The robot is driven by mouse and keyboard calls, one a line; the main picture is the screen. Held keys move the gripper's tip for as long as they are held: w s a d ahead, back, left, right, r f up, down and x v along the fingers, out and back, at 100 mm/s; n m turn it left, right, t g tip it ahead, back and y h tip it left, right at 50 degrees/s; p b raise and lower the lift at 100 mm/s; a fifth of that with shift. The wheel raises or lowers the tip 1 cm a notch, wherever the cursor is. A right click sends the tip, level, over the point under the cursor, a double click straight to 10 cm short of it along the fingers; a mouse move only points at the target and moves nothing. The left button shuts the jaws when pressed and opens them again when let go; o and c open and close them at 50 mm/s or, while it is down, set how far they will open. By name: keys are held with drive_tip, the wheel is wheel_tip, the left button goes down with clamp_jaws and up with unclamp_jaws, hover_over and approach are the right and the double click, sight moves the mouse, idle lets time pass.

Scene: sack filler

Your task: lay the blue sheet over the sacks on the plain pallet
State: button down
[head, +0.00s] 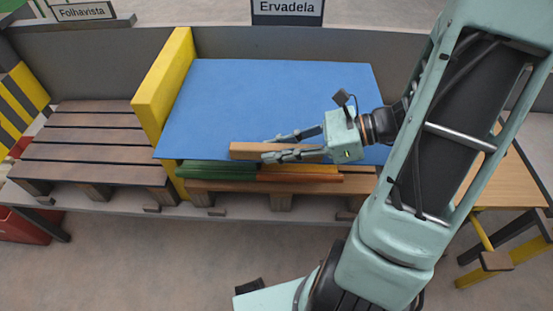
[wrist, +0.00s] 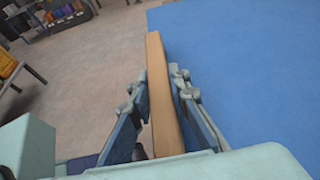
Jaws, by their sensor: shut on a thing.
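The blue sheet (head: 270,95) is spread flat over the sacks on the pallet (head: 240,187) below the "Ervadela" sign. Green (head: 215,169) and orange (head: 300,177) sack ends show below its near edge. The rest of the stack is hidden. My gripper (head: 272,147) is shut on a wooden bar (head: 245,150) at the sheet's near side. In the wrist view the bar (wrist: 163,95) is between the two fingers, with the sheet (wrist: 240,60) to its right. I cannot tell if the bar is joined to the sheet.
A yellow divider (head: 165,80) stands left of the sheet, touching or close to its left edge. Beyond it is an empty brown pallet (head: 90,145) near the "Folhavista" sign (head: 82,12). A wooden table (head: 500,180) is at the right. The floor in front (head: 150,260) is clear.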

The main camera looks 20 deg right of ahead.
drive_tip(key=shift+w+d+f+b, duration=0.3)
drive_tip(key=shift+w+f+b, duration=0.6)
drive_tip(key=shift+f+b, duration=0.65)
drive_tip(key=shift+w+d+f+b, duration=0.3)
drive_tip(key=shift+w+f+b, duration=0.65)
drive_tip(key=shift+f+b, duration=0.6)
drive_tip(key=shift+w+d+f+b, duration=0.3)
drive_tip(key=shift+w+f+b, duration=0.75)
drive_tip(key=shift+f, duration=0.8)
drive_tip(key=shift+s, duration=0.15)
drive_tip(key=c, duration=1.7)
unclamp_jaws()
drive_tip(key=shift+c, duration=0.2)
drive_tip(key=v, duration=1.2)
